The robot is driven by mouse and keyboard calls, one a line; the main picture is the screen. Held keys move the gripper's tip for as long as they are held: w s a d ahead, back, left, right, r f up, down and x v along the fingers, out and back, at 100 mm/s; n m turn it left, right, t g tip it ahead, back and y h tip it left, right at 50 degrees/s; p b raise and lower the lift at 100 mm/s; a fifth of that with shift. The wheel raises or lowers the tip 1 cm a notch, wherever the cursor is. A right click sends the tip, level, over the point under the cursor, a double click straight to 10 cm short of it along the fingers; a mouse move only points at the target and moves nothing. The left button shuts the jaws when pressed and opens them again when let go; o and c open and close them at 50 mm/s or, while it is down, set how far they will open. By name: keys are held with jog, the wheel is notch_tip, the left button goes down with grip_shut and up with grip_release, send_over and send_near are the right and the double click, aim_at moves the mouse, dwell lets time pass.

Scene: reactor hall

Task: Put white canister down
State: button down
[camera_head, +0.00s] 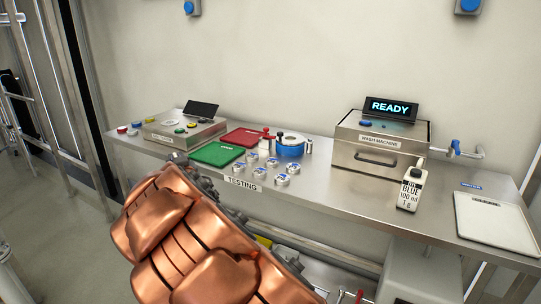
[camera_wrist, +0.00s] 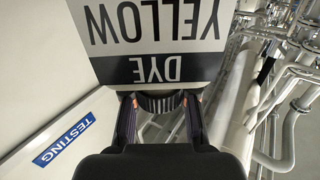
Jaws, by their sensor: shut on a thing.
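In the wrist view, a white canister (camera_wrist: 155,28) with the words YELLOW and DYE fills the upper middle, its lettering upside down in the picture. My gripper (camera_wrist: 160,108) is shut on its black ribbed cap (camera_wrist: 160,101), one finger on each side. Most of the canister lies outside this view, so its base is hidden. In the head view, my copper arm reaches toward the bench; neither my gripper nor the held canister can be made out there. Another white bottle (camera_head: 411,187), marked BLUE 100 ml, stands upright on the bench at the right.
The steel bench (camera_head: 345,195) holds a wash machine (camera_head: 378,145) showing READY, a green tray (camera_head: 218,154), a red tray (camera_head: 243,137), a blue round device (camera_head: 291,147), several small tins (camera_head: 281,180) and a white board (camera_head: 497,222). Bare steel lies between tins and bottle.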

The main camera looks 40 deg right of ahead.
jog(key=s+d+r+m+g+h+b, duration=0.2)
jog(key=s+d+m+h+b, duration=0.15)
jog(key=s+d, duration=0.7)
jog(key=s+d+r+m+g+h+b, duration=0.1)
jog(key=s+d+m+g+h+b, duration=0.15)
jog(key=s+d+h, duration=0.75)
jog(key=s+d+m+g+b, duration=0.45)
jog(key=s+d+g, duration=0.25)
jog(key=s+d, duration=1)
jog(key=w+d+f+p, duration=0.1)
jog(key=w+d+f, duration=0.3)
jog(key=w+d, duration=0.4)
jog(key=shift+w+m, duration=0.45)
jog(key=shift+w, duration=0.7)
jog(key=shift+d+y, duration=0.1)
jog(key=shift+y, duration=0.15)
jog(key=shift+f, duration=0.15)
jog(key=c, duration=0.9)
grip_release()
jog(key=shift+c, duration=0.2)
